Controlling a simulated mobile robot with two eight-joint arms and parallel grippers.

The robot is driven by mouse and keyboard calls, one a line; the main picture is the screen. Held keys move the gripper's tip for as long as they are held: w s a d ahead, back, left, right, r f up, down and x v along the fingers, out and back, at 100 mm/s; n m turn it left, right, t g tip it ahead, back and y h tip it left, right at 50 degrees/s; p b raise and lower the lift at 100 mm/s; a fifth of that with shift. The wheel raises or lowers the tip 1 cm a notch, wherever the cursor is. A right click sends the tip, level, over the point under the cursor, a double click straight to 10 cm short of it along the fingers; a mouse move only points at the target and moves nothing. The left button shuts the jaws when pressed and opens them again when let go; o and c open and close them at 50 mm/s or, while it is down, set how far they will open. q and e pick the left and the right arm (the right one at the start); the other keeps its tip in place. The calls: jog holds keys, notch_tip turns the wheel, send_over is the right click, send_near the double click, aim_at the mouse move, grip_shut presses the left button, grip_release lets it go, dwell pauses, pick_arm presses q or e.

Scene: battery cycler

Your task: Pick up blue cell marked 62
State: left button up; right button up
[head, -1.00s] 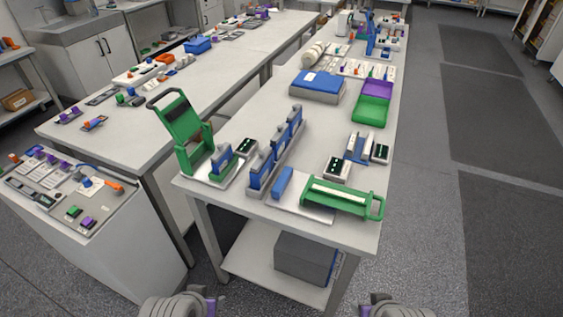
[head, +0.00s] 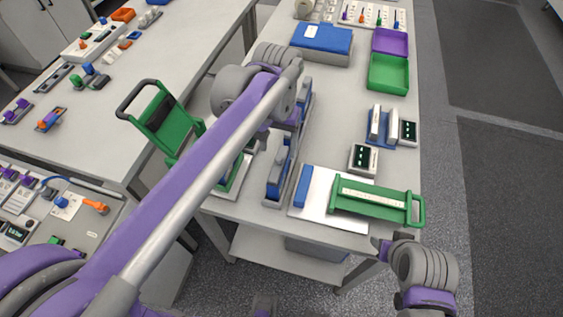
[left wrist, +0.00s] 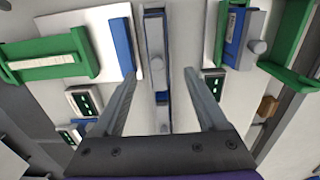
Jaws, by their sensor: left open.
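Several blue cells stand in a long grey rack, which runs up the middle of the left wrist view (left wrist: 153,50) and partly shows in the head view (head: 283,165). Another blue cell (head: 301,190) lies on a white plate beside a green-handled press. More blue cells stand in the back holder (head: 377,122) and the holder at right in the left wrist view (left wrist: 235,28). No marking 62 is readable. My left gripper (left wrist: 159,73) is open and empty above the rack, its fingers either side of it. My arm hides it in the head view. My right gripper (head: 381,247) is low, beyond the front right table corner, its jaws unclear.
A green lever press (head: 375,200) is at the front right. A raised green frame (head: 165,125) stands at the left edge. Small display boxes (head: 364,159) sit near the rack. A blue box (head: 321,38) and a green tray (head: 388,73) are further back. Table between them is clear.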

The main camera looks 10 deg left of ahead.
aim_at(278, 157)
pick_arm(q)
jog(key=f, duration=0.4)
jog(key=shift+s+d+f, duration=0.1)
jog(key=shift+s+f, duration=0.15)
jog(key=shift+s, duration=0.1)
jog(key=shift+s+f, duration=0.1)
jog(key=shift+f, duration=2.6)
grip_shut()
